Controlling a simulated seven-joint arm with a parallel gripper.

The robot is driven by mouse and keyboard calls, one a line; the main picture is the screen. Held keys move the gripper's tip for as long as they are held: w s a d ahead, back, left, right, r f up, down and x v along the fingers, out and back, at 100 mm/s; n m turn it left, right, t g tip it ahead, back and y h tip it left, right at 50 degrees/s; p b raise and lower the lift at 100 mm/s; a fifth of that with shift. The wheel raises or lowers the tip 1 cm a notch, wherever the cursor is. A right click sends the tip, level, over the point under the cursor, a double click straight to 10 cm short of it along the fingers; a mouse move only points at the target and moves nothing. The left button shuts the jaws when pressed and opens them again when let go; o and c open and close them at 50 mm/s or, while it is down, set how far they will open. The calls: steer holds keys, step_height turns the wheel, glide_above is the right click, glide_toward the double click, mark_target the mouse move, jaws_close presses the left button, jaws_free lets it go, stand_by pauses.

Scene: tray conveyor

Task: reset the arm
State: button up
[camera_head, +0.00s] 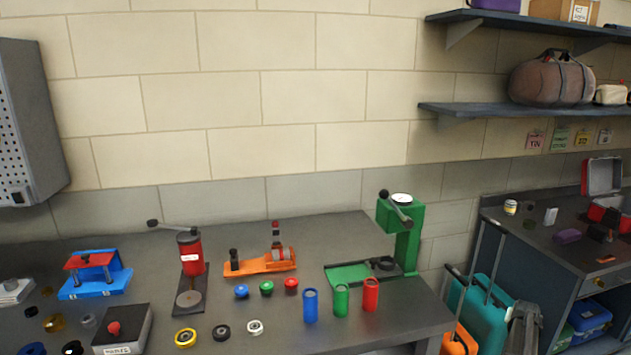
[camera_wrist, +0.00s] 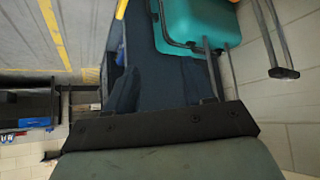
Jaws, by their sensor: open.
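The fingers are dark and hard to make out against the dark background. A teal suitcase (camera_wrist: 205,22) and a grey floor show beyond it, with no contact visible. There the teal suitcase (camera_head: 480,305) stands on the floor right of the workbench (camera_head: 270,225).
The bench bears a blue fixture (camera_head: 95,280), a red press (camera_head: 190,255), an orange fixture (camera_head: 262,262), a green press (camera_head: 408,240), several coloured caps and rings, and blue (camera_head: 311,306), green (camera_head: 341,299) and red (camera_head: 371,294) cylinders. A second bench (camera_head: 560,262) stands right, below wall shelves (camera_head: 520,110).

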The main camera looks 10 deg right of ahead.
steer(key=s+f+n+g+h, duration=0.1)
steer(key=s+f+n+g, duration=0.1)
steer(key=s+f, duration=0.5)
steer(key=s+f+n+g, duration=0.15)
steer(key=s+f, duration=0.25)
steer(key=f, duration=0.6)
steer(key=s+a+f+n, duration=0.3)
steer(key=s+a+f, duration=0.1)
steer(key=a+f, duration=0.5)
steer(key=s+a+f+n+g+y, duration=0.1)
steer(key=a+f+g+y, duration=0.15)
steer(key=a, duration=1.65)
steer(key=s+a+f+n+g+y, duration=0.15)
steer(key=a+f, duration=0.25)
steer(key=a, duration=1.5)
steer(key=s+a+r+g+y, duration=0.1)
steer(key=s+a+r+g, duration=0.1)
steer(key=s+a, duration=0.7)
steer(key=s+a+r+n+g+y, duration=0.1)
steer(key=s+a+r+g+y, duration=0.1)
steer(key=s+a, duration=0.7)
steer(key=a, duration=0.5)
steer(key=shift+s+a+r+n+y, duration=0.3)
steer(key=shift+s+a+r, duration=0.05)
steer(key=shift+s, duration=0.05)
